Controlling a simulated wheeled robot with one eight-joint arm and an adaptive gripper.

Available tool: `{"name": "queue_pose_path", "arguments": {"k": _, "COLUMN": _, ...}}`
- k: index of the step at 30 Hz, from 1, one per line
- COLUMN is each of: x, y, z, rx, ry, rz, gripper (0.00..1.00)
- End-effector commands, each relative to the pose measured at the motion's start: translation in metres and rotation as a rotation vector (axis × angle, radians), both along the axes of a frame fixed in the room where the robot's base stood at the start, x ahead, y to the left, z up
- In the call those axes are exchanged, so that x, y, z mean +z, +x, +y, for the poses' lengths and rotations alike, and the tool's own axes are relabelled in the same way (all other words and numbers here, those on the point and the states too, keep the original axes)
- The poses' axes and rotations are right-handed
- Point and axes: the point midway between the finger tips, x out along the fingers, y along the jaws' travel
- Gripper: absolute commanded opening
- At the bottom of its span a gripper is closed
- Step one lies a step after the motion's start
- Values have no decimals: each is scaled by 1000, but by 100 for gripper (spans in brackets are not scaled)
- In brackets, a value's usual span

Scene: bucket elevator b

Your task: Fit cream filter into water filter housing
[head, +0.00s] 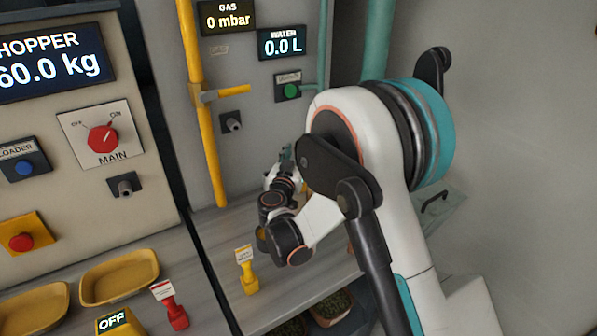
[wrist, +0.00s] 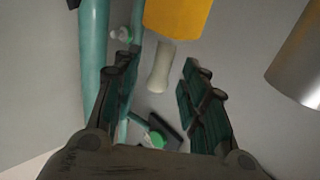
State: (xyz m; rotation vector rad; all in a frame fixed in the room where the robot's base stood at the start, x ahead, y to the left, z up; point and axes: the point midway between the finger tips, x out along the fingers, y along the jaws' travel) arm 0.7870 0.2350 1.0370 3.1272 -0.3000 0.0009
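A cream, waisted cylinder (wrist: 159,68), which looks like the cream filter, shows between my fingers in the wrist view. Its upper end in that picture meets a yellow-orange body (wrist: 180,17); I cannot tell whether they are joined or only overlap. My gripper (wrist: 155,90) is open, with one finger on each side of the cream piece and visible gaps to both. Whether the piece lies between the pads or beyond them is unclear. In the head view my gripper (head: 287,158) is small and mostly behind my arm, near the panel. I cannot identify the water filter housing for sure.
A teal pipe (wrist: 93,65) and a green button (wrist: 156,139) lie behind my fingers. A metal cylinder (wrist: 300,72) stands at the right. In the head view, a yellow pipe (head: 197,110), a yellow tagged piece (head: 249,277) and a yellow tray (head: 118,279) are left of my arm.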

Motion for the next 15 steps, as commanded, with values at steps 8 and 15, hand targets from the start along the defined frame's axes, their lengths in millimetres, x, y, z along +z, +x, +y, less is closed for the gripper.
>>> {"name": "queue_pose_path", "arguments": {"k": 8, "x": 0, "y": 23, "z": -4, "rx": 1, "ry": 1, "rz": 0, "gripper": 40}}
{"name": "queue_pose_path", "arguments": {"k": 15, "x": 0, "y": 23, "z": -4, "rx": 2, "ry": 1, "rz": 0, "gripper": 26}}
